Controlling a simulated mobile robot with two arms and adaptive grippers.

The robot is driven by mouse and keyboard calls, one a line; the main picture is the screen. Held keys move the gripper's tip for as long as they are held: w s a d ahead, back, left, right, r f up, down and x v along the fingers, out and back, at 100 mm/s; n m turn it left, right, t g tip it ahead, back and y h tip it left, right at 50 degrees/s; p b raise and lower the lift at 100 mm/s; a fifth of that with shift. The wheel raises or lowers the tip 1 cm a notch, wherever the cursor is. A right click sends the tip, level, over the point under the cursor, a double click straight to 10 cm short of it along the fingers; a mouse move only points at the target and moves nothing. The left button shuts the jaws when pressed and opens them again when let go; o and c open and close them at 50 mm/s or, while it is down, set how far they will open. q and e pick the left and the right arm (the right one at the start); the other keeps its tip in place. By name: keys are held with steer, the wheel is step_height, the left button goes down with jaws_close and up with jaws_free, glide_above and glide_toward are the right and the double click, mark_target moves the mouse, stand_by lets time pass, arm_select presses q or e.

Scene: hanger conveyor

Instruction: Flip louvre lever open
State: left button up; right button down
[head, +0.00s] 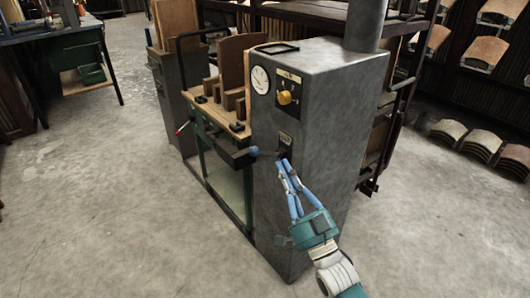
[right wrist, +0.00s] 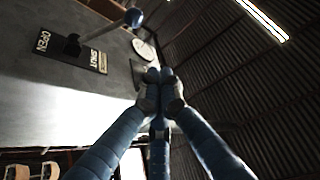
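The louvre lever plate (head: 286,143) is on the front of a grey metal cabinet (head: 300,215), below a yellow knob. In the right wrist view the lever (right wrist: 98,33) is a thin rod with a dark blue ball end (right wrist: 133,17). It stands out from a dark plate with OPEN (right wrist: 42,40) and SHUT (right wrist: 76,57) labels. My right gripper (head: 283,162) has blue fingers reaching up just below the plate. In the right wrist view its fingertips (right wrist: 155,77) are together, with nothing visible between them, apart from the lever's ball. My left gripper is not in view.
A round gauge (head: 260,80) and the yellow knob (head: 284,97) sit higher on the cabinet. A wooden-topped bench (head: 214,112) adjoins it on the left. A dark rack (head: 300,15) stands behind. The concrete floor (head: 110,200) at left is clear.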

step_height(320, 180, up, 5)
glide_above(266, 152)
steer(key=s, duration=0.4)
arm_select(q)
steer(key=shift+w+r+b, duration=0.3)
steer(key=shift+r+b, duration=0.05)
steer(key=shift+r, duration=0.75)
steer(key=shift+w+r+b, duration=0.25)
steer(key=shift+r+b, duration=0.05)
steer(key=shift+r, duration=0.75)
arm_select(e)
steer(key=shift+s+a+f, duration=0.1)
steer(key=shift+a+f, duration=0.2)
steer(key=shift+f, duration=0.7)
steer(key=shift+s+a+f, duration=0.1)
steer(key=shift+a+f, duration=0.15)
steer(key=shift+f, duration=0.75)
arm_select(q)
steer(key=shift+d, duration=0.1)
